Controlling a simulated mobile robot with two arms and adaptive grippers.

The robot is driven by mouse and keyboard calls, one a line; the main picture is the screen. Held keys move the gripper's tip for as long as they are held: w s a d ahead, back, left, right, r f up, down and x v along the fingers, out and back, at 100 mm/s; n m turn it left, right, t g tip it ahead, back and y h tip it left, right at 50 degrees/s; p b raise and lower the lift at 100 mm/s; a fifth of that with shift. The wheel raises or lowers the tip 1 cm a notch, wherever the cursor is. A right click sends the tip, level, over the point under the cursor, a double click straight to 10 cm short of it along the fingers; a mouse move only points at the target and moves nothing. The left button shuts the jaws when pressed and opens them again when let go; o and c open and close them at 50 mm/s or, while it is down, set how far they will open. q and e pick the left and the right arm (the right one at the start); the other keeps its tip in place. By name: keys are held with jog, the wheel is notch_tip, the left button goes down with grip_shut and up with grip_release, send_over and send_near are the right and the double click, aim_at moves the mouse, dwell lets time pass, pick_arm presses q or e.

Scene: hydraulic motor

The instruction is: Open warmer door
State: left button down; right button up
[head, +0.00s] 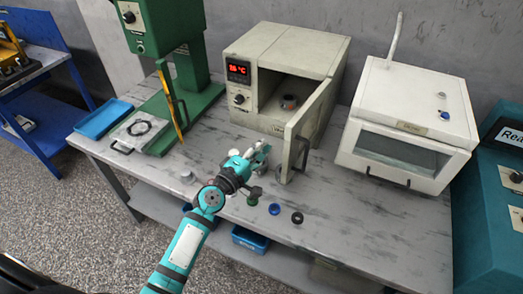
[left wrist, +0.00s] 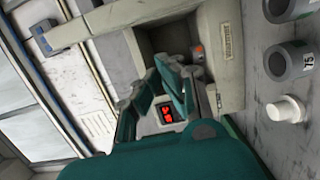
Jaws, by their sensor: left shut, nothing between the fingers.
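The warmer (head: 285,50) is a beige box with a red lit display at its upper left front. Its door (head: 308,118) stands swung well out from the right side, so the chamber is exposed. A dark handle (head: 302,152) is on the door's outer face. My left gripper (head: 264,147) is in front of the chamber, left of the door's free edge, shut and empty. My right gripper is not in view.
A small ring-shaped part (head: 289,101) sits inside the warmer. Several small parts, including a blue ring (head: 274,209) and a black ring (head: 297,218), lie near the table's front edge. A white cabinet (head: 410,110) stands right; a green press (head: 180,60) stands left.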

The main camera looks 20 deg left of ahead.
pick_arm(q)
jog(key=s+d+f+m+g+b, duration=0.1)
jog(key=s+d+f+m+g, duration=0.15)
jog(key=s, duration=0.35)
jog(key=s+d+f+m+g+h, duration=0.1)
jog(key=s+f+m+g, duration=0.1)
jog(key=s+m, duration=0.35)
jog(key=s+d+f+m+g+b, duration=0.1)
jog(key=s+d+f+m+g, duration=0.15)
jog(key=s, duration=0.45)
jog(key=s+a+f+m+g+y, duration=0.2)
jog(key=s+a+m+g+y, duration=0.15)
jog(key=s, duration=0.35)
jog(key=s+a+f+m+g+y, duration=0.3)
jog(key=s+a, duration=0.2)
jog(key=s, duration=0.2)
notch_tip(320, 180, down, 27)
jog(key=s+g+b, duration=0.1)
jog(key=s+g, duration=0.1)
jog(key=s+a+f+b, duration=0.1)
jog(key=s+a+f, duration=0.2)
jog(key=s+f, duration=1.3)
jog(key=shift+s+a+f+g, duration=0.2)
jog(key=shift+s+f+g, duration=0.15)
jog(key=shift+f, duration=0.6)
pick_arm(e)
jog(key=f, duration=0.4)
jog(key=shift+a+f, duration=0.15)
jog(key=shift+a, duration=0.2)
